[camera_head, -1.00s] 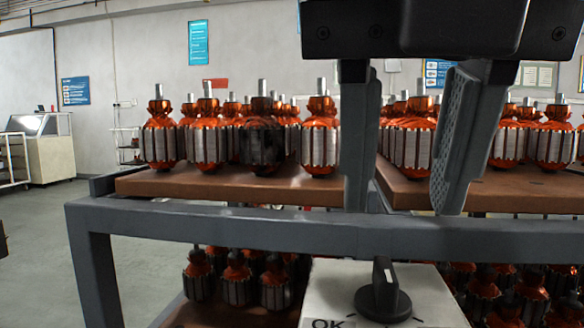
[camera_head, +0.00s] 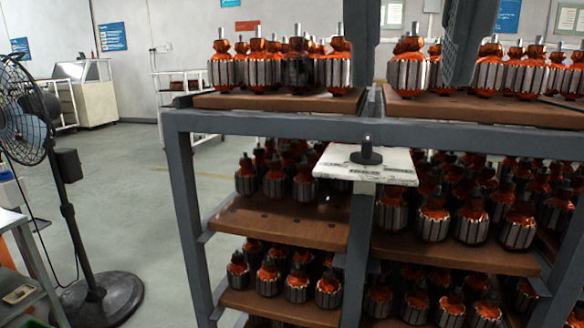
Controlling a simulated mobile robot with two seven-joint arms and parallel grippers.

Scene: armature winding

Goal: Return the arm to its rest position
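My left gripper (camera_head: 408,82) hangs into the top of the head view. Its two dark fingers stand wide apart and point down, with nothing held between them. The gripper body and the arm are cut off by the top edge. The fingers overlap the upper shelf (camera_head: 480,108) of the grey rack in the picture. An orange and silver armature (camera_head: 407,72) shows between them, seemingly behind. My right gripper is not in view.
The grey metal rack (camera_head: 182,190) carries several armatures on each brown shelf, one of them dark (camera_head: 298,68). A white panel with a black knob (camera_head: 365,152) juts from its front. A standing fan (camera_head: 62,190) is at left, with clear floor (camera_head: 130,190) between.

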